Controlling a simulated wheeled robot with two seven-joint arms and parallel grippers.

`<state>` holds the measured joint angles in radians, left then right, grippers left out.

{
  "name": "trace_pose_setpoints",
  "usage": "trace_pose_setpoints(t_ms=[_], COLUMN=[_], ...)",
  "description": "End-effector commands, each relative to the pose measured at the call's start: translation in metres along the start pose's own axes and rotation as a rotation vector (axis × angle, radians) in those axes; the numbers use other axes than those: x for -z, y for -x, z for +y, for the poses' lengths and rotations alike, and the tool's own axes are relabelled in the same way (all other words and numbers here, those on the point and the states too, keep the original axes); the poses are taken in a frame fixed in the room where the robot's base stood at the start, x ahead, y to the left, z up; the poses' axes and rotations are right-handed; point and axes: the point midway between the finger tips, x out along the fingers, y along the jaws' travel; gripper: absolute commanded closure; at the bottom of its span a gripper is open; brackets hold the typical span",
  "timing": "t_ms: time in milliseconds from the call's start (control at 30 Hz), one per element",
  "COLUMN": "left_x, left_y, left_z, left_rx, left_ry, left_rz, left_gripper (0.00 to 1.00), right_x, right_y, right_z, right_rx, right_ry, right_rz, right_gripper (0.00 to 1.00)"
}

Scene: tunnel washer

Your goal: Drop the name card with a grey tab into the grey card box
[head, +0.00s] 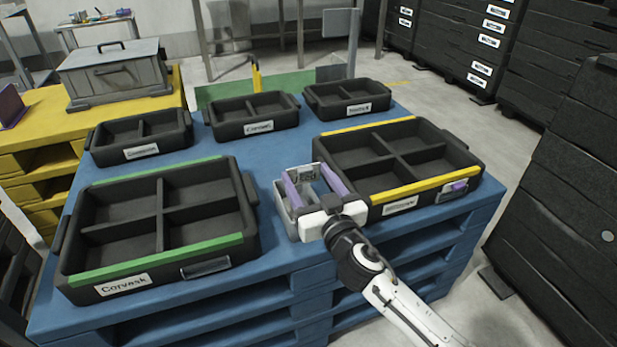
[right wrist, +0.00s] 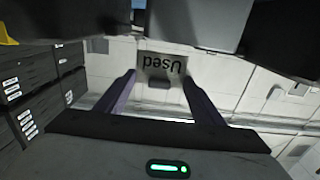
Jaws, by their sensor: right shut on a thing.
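The grey card box (head: 284,212) stands on the blue pallet between the two large trays, partly hidden by my right gripper. My right gripper (head: 308,180) is over the box, its purple fingers spread and shut on the name card. In the right wrist view the card's small grey tab (right wrist: 158,84) shows between the fingers (right wrist: 159,76). A grey face reading "Used", upside down there, shows between the fingertips; I cannot tell whether it belongs to the card or the box. My left gripper is not in view.
A green-striped tray (head: 160,215) is left of the box. A yellow-striped tray (head: 395,160) with a purple-tabbed card (head: 458,186) is close on the right. Smaller black trays (head: 252,115) stand behind. A grey lidded case (head: 115,75) sits on the yellow pallet.

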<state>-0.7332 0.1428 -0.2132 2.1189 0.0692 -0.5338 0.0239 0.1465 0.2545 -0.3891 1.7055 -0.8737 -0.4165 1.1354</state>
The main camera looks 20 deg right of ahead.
Motion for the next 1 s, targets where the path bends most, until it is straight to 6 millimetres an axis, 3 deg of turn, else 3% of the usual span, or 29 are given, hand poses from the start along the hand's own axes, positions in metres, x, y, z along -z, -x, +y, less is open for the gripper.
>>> trace_pose_setpoints(t_ms=[233, 267, 367, 733, 1000], left_x=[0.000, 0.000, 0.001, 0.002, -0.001], left_y=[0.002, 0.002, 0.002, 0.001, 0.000], left_z=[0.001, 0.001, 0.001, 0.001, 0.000], left_rx=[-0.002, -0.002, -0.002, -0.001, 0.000], left_ry=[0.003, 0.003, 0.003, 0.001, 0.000], left_rz=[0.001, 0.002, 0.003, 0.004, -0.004], left_gripper=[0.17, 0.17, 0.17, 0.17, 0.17], right_x=[0.000, 0.000, 0.000, 0.000, -0.001], right_y=[0.000, 0.000, 0.000, 0.005, 0.050], right_z=[0.000, 0.000, 0.000, 0.000, -0.001], right_rx=[0.000, 0.000, 0.000, 0.001, 0.001], right_ry=[0.001, 0.001, 0.000, -0.001, -0.003], right_rz=[0.001, 0.001, 0.001, 0.000, -0.003], right_gripper=[0.59, 0.33, 0.17, 0.17, 0.17])
